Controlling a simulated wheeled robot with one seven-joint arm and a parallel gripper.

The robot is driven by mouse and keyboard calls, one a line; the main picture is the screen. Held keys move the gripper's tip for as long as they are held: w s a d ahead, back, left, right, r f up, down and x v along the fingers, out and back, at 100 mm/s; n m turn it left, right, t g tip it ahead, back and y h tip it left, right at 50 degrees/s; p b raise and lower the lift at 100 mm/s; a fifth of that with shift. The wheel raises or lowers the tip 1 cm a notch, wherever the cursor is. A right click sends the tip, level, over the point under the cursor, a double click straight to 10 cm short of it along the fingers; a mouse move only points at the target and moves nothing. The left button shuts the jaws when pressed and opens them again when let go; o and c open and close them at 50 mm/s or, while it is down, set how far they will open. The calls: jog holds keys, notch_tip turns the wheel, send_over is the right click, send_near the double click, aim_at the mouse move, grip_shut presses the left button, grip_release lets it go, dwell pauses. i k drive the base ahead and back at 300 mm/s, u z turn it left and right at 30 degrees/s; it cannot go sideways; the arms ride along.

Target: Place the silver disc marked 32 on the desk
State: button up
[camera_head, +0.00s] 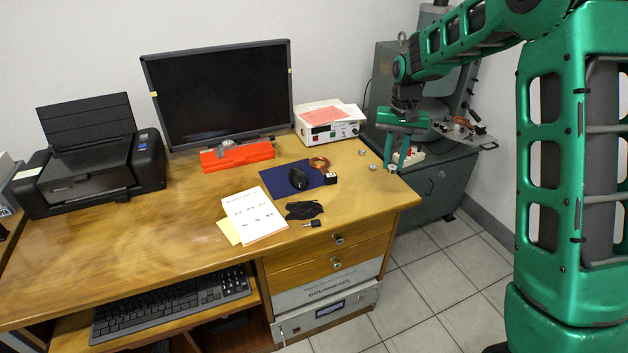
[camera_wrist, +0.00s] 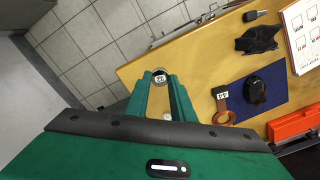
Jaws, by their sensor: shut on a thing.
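My gripper (camera_head: 391,158) points down at the desk's right edge in the head view. It is shut on a small silver disc (camera_wrist: 160,77), held between the fingertips, with a white label that reads 32 in the wrist view. The disc also shows at the fingertips in the head view (camera_head: 392,168). The wooden desk (camera_head: 180,215) lies below and to the left. I cannot tell whether the disc touches the desk top or hangs just above or beside its edge.
Two small silver discs (camera_head: 362,152) (camera_head: 373,167) lie on the desk near the gripper. A grey machine cabinet (camera_head: 432,190) stands behind.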

aim_at(355, 174)
jog(key=u, duration=0.3)
jog(key=i, duration=1)
jog(key=z, duration=0.05)
